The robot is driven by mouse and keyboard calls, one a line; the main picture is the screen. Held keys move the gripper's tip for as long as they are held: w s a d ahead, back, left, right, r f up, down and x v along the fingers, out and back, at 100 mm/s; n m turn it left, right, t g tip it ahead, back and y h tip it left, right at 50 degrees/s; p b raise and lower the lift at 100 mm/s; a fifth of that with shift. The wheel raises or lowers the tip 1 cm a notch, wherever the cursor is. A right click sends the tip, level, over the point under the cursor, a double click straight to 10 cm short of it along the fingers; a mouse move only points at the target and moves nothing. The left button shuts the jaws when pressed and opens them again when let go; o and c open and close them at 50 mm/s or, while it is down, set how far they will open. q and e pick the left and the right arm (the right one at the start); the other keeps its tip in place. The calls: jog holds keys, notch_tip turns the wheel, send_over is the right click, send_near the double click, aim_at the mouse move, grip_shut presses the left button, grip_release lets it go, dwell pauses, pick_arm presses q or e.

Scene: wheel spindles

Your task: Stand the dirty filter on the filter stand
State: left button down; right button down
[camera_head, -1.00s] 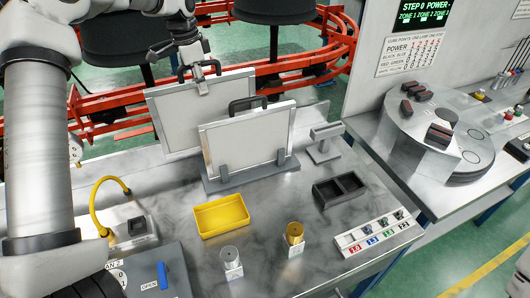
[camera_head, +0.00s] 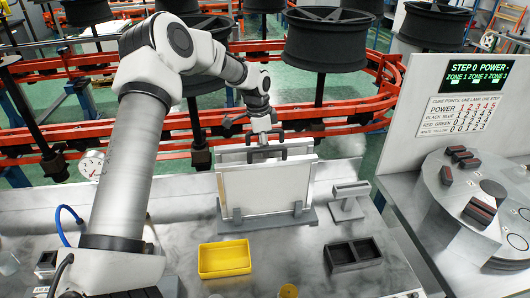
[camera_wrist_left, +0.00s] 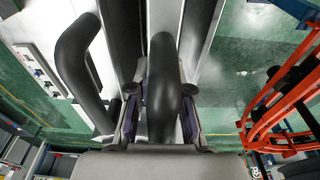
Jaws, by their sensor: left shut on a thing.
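A pale framed filter panel (camera_head: 265,190) with a black handle stands upright in the grey filter stand (camera_head: 237,227). A second similar panel (camera_head: 233,157) is upright just behind it, mostly hidden by it. My left gripper (camera_head: 264,142) is above the panels, shut on the rear panel's black handle. In the left wrist view that handle (camera_wrist_left: 162,90) lies between the fingers, and the other panel's handle (camera_wrist_left: 80,65) is apart on the left. I cannot tell by look which filter is dirty, or whether the rear panel's bottom touches anything. My right gripper is not in view.
A grey bracket (camera_head: 348,206) stands right of the stand. A yellow tray (camera_head: 225,272) and a black two-compartment box (camera_head: 354,266) are in front on the bench. Red conveyor rails (camera_head: 345,118) with dark wheels run behind.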

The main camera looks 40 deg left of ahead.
pick_arm(q)
notch_tip(320, 180, down, 2)
jog(key=shift+f, duration=0.2)
jog(key=c, duration=1.1)
grip_release()
jog(key=r, duration=0.3)
jog(key=r+b, duration=0.1)
jog(key=r, duration=0.3)
jog(key=s+r+b, duration=0.1)
jog(key=r, duration=0.3)
jog(key=shift+a+r, duration=0.15)
jog(key=shift+a, duration=0.2)
jog(key=shift+s+a+r, duration=0.1)
jog(key=shift+r, duration=0.35)
